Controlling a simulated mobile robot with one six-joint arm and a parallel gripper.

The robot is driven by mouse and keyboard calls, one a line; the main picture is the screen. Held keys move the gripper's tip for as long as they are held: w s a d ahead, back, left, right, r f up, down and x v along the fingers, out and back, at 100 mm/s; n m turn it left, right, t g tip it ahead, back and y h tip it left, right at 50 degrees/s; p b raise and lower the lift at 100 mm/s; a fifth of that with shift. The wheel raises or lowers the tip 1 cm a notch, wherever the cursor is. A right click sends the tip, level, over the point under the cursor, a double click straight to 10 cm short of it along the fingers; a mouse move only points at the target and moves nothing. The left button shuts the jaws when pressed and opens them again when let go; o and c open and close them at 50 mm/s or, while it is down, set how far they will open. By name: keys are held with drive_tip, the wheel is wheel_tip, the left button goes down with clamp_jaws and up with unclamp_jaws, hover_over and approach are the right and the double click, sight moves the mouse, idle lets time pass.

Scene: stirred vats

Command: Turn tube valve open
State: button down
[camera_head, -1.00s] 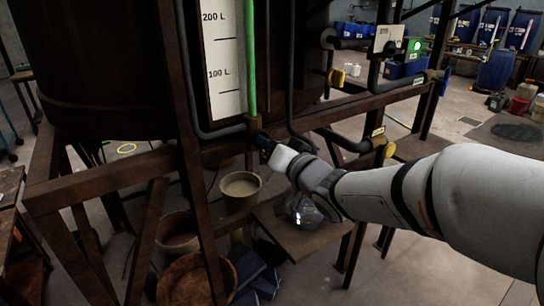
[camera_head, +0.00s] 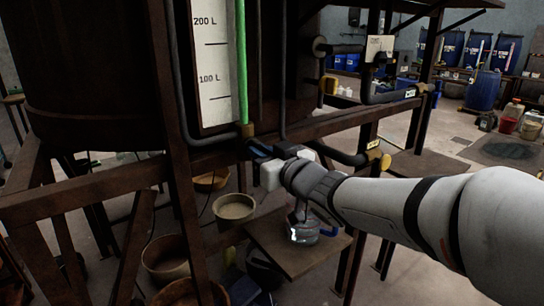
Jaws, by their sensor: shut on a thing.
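My gripper (camera_head: 258,152) is at the frame beam just below the green level tube (camera_head: 242,65), beside the brass fitting (camera_head: 248,131) at the tube's foot. It appears shut on the tube valve there. A bit of blue (camera_head: 259,148) shows at the fingertips, but the gripper's body hides most of the valve. I cannot tell the handle's angle. The green column stands in front of the white scale (camera_head: 213,85) marked 200 L and 100 L.
A rusty vat (camera_head: 85,80) and steel frame stand at left. Bowls (camera_head: 234,207) are below the gripper, and a clear vessel (camera_head: 303,230) rests on a low shelf (camera_head: 290,255). Blue drums (camera_head: 484,90) stand far back.

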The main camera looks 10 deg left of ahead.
drive_tip(key=shift+r, duration=0.1)
idle(0.3)
drive_tip(key=c, duration=1.6)
unclamp_jaws()
drive_tip(key=shift+a, duration=0.2)
drive_tip(key=shift+c, duration=0.2)
drive_tip(key=shift+o, duration=1)
drive_tip(key=shift+d, duration=0.1)
drive_tip(key=v, duration=0.7)
drive_tip(key=shift+s+d+p, duration=0.2)
drive_tip(key=shift+d+p, duration=0.1)
drive_tip(key=shift+p, duration=0.05)
